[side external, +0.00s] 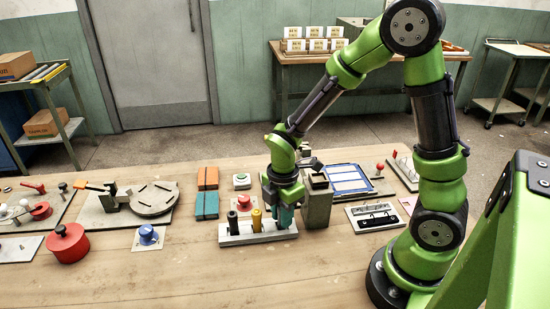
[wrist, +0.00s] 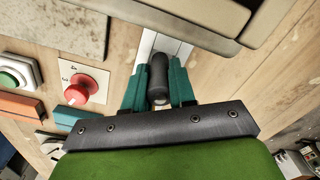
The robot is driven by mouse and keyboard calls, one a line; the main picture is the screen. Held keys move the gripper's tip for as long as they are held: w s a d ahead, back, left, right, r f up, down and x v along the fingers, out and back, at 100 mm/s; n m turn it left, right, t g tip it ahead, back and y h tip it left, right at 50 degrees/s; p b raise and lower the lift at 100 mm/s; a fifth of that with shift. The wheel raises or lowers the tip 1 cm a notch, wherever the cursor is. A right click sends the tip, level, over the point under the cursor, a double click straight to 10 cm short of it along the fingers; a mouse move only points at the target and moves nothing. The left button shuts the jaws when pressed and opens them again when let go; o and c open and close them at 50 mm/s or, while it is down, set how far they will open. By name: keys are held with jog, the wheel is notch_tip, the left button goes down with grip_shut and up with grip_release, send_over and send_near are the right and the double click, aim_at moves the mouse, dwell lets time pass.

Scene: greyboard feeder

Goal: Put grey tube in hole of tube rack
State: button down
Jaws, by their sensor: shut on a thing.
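The tube rack (side external: 240,238) is a long white block on the wooden table. A dark tube (side external: 232,221) and a yellow tube (side external: 257,219) stand upright in it, left and middle. My gripper (side external: 284,216), with teal fingers, points down at the rack's right end. In the wrist view my gripper (wrist: 158,78) is shut on the dark grey tube (wrist: 157,72), with a finger on each side. The white rack also shows behind it in the wrist view (wrist: 150,45). The fingers hide the held tube's lower end in the side view, so I cannot tell whether it is inside a hole.
A grey block (side external: 317,208) stands close to the right of my gripper. A red knob (side external: 244,202) on a plate and teal and orange boxes (side external: 206,204) are behind the rack. A blue knob (side external: 147,234) is to the left. The table in front of the rack is clear.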

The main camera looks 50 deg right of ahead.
jog(key=c, duration=0.8)
grip_release()
jog(key=shift+c, duration=0.2)
jog(key=shift+r, duration=0.1)
notch_tip(320, 180, up, 17)
jog(key=s+r+m+t+y, duration=0.1)
jog(key=s+r+m+t, duration=0.1)
jog(key=m, duration=0.7)
jog(key=s+a+r+m+t+y, duration=0.1)
jog(key=s+m+t, duration=0.4)
jog(key=m, duration=0.5)
jog(key=shift+a+r, duration=0.25)
jog(key=shift+r, duration=0.35)
